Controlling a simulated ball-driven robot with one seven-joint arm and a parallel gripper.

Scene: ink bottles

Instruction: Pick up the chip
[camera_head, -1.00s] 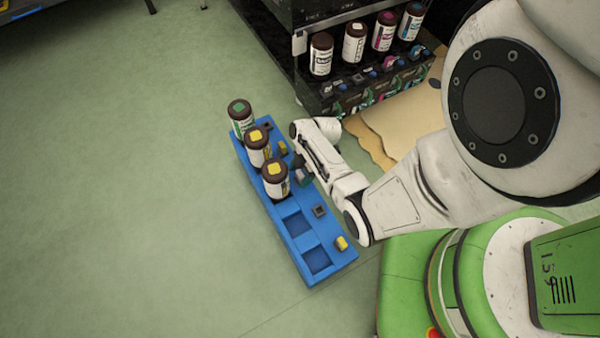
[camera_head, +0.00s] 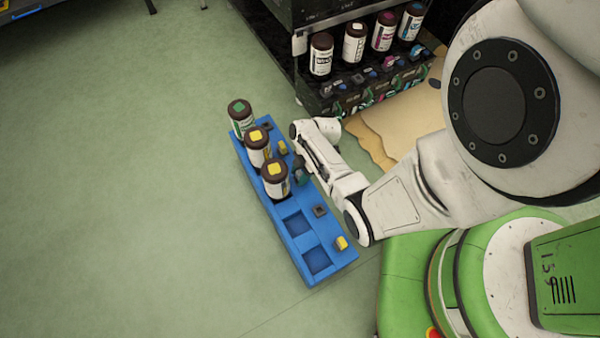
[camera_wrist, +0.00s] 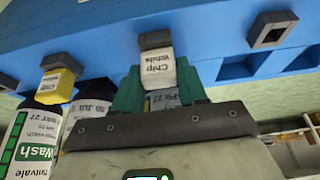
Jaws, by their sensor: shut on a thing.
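A white chip (camera_wrist: 158,68) labelled "Chip White" shows in the wrist view, with its far end at a dark grey socket (camera_wrist: 155,40) on the blue rack. My gripper (camera_wrist: 157,80) is shut on this chip, with one green finger on each side. I cannot tell whether the chip is still seated in the socket. In the head view my gripper (camera_head: 302,171) is at the right side of the blue rack (camera_head: 292,265), beside the nearest brown bottle (camera_head: 275,180). The chip is not clear there.
Two more bottles (camera_head: 257,146) (camera_head: 241,118) stand in the rack. A yellow chip (camera_head: 342,243) and an empty grey socket (camera_head: 320,211) sit along its right edge. The rack's near compartments are empty. A dark shelf (camera_head: 330,95) with several bottles stands behind. Floor left is clear.

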